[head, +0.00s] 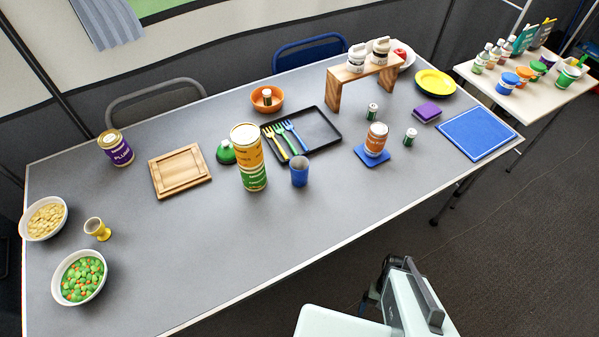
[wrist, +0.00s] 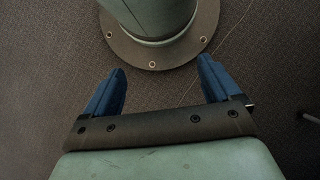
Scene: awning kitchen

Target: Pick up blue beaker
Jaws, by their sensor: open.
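The blue beaker (head: 299,172) stands upright on the grey table, near its front middle. It is just right of a stack of cans and in front of the black tray. My gripper (wrist: 160,88) shows in the wrist view with its two blue fingers wide apart and nothing between them. It points at the dark floor and my own round base. In the head view my arm is at the bottom right, off the table's front edge and well away from the beaker. The beaker is not in the wrist view.
The stacked cans (head: 250,175) stand close at the beaker's left. The black tray (head: 325,130) with forks lies behind it. An orange can (head: 376,140) on a blue coaster stands to the right. The table (head: 290,230) is clear in front of the beaker.

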